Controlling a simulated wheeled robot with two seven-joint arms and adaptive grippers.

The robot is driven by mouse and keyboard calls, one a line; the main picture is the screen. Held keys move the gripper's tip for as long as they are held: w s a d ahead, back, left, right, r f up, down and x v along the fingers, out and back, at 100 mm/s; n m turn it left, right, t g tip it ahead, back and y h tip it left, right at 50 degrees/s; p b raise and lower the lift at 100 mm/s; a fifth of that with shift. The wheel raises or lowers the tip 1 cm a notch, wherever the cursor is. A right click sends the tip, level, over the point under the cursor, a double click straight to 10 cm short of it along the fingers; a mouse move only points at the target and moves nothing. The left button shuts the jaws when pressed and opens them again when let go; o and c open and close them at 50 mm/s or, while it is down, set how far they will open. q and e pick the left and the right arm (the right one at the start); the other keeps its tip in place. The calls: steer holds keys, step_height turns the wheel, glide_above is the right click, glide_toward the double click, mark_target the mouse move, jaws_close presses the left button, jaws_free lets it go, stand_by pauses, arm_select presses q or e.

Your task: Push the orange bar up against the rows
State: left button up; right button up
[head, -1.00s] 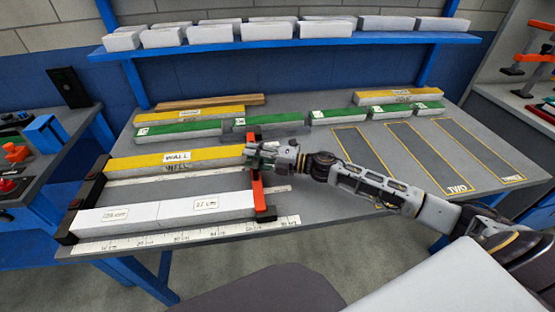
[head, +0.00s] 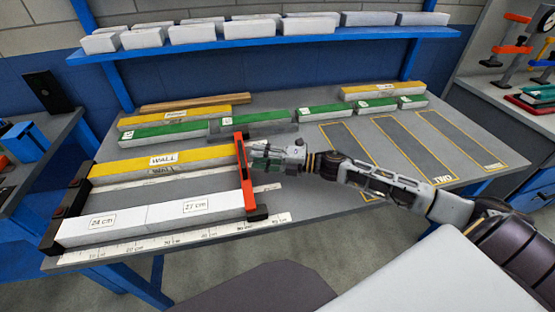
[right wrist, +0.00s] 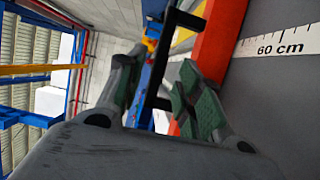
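The orange bar (head: 244,172) stands across the right ends of the rows in the head view, with black end pieces. The yellow WALL row (head: 165,164) and the white row (head: 150,217), labelled 24 cm and 27 cm, lie to its left. The bar looks against or very near both row ends; contact is too fine to tell. My right gripper (head: 258,157) is at the bar's right side, near its far half. In the right wrist view its fingers (right wrist: 155,95) are apart, with the orange bar (right wrist: 220,40) beside and behind the right finger. My left gripper is out of view.
A black end stop (head: 68,208) closes the rows on the left. A ruler (head: 175,237) runs along the table's front. Green pieces (head: 250,124) lie behind the rows. Outlined empty lanes (head: 405,150) are on the right. A blue shelf (head: 270,41) holds white blocks.

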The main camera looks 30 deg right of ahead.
steer(key=shift+v, duration=2.65)
